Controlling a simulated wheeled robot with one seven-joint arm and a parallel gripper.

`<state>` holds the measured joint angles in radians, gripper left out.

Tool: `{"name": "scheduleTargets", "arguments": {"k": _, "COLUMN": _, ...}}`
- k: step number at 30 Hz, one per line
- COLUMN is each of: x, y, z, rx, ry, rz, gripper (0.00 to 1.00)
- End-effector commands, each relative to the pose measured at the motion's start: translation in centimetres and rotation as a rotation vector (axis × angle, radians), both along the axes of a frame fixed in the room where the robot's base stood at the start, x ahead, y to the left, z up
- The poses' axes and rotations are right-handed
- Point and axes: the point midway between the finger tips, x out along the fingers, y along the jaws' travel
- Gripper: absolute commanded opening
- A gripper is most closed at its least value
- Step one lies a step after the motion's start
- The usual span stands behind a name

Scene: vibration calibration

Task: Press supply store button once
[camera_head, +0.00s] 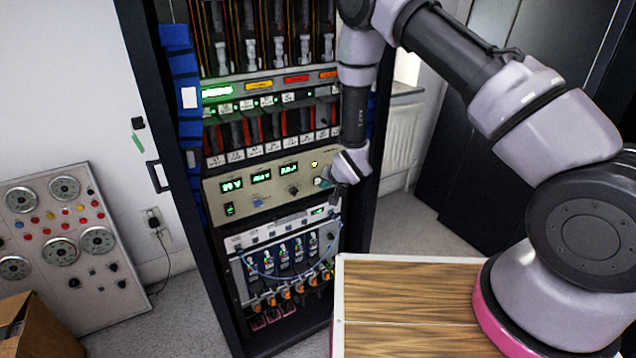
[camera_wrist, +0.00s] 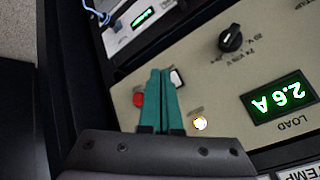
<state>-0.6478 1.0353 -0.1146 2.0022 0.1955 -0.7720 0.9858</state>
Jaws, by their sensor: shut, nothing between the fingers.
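The power supply panel (camera_head: 226,193) is a beige front with green displays, set in the tall dark rack; it also fills much of the wrist view (camera_wrist: 196,50). In the wrist view a red button (camera_wrist: 138,99) and a white button (camera_wrist: 177,78) sit on either side of my gripper (camera_wrist: 160,72). Its teal fingers are together and empty, and they partly cover the panel between the buttons. I cannot tell whether the tips touch it. The button labels are too small to read. In the head view my gripper (camera_head: 330,183) is at the panel's right end.
Below the panel is a module with blue cables (camera_head: 285,255). A wooden-topped surface (camera_head: 410,300) stands in front at right.

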Motion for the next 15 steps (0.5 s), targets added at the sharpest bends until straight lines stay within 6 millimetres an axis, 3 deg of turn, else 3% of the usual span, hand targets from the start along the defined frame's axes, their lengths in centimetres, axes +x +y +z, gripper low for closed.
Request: {"name": "scheduleTargets", "arguments": {"k": 15, "x": 0.61, "y": 0.41, "z": 0.02, "rx": 0.000, "ry": 0.000, "rz": 0.000, "gripper": 0.00}}
